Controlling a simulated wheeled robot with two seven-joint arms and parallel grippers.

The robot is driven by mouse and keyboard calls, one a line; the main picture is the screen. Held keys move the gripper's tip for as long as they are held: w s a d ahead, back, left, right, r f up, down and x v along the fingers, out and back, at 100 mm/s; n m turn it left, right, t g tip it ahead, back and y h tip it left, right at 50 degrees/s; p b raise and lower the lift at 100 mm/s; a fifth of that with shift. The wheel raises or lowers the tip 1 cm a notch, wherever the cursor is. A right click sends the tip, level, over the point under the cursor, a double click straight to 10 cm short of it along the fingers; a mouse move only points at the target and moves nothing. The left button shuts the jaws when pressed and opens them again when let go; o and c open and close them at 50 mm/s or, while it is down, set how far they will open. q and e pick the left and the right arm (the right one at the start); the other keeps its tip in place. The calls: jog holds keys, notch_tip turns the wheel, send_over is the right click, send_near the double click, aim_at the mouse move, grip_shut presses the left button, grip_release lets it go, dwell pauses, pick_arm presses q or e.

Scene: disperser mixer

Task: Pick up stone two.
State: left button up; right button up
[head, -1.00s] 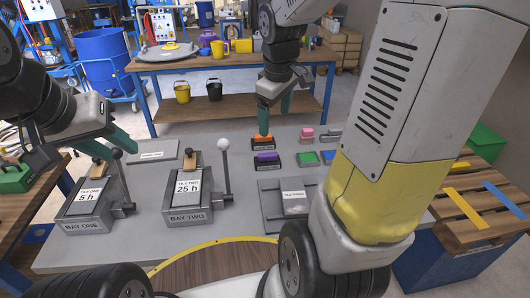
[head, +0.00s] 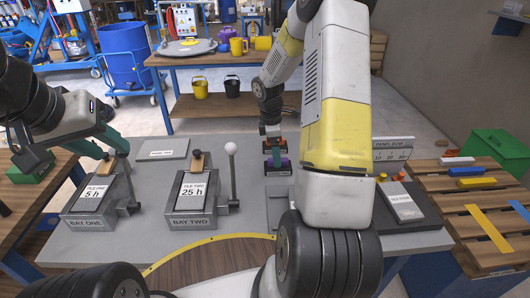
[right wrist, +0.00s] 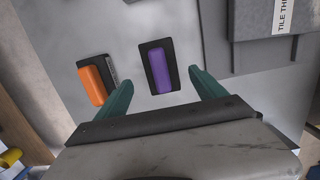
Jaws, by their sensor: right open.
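Two small stones sit in black holders on the grey table: a purple one (right wrist: 159,72) and an orange one (right wrist: 93,85). I cannot read a number on either. In the right wrist view my right gripper (right wrist: 160,78) is open, one finger on each side of the purple stone's holder. The purple stone (head: 278,162) also shows in the head view, partly hidden by the gripper.
The bay two fixture (head: 180,222) stands left of the stones, with its white-knobbed lever (head: 232,170) upright. A tile panel (head: 404,205) lies to the right. My right arm hides part of the table. A pallet bench (head: 470,205) with coloured bars stands further right.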

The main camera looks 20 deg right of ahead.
jog(key=f, duration=0.2)
jog(key=d+f, duration=0.1)
jog(key=f, duration=0.1)
jog(key=shift+s, duration=0.2)
grip_shut()
jog(key=shift+r, duration=5)
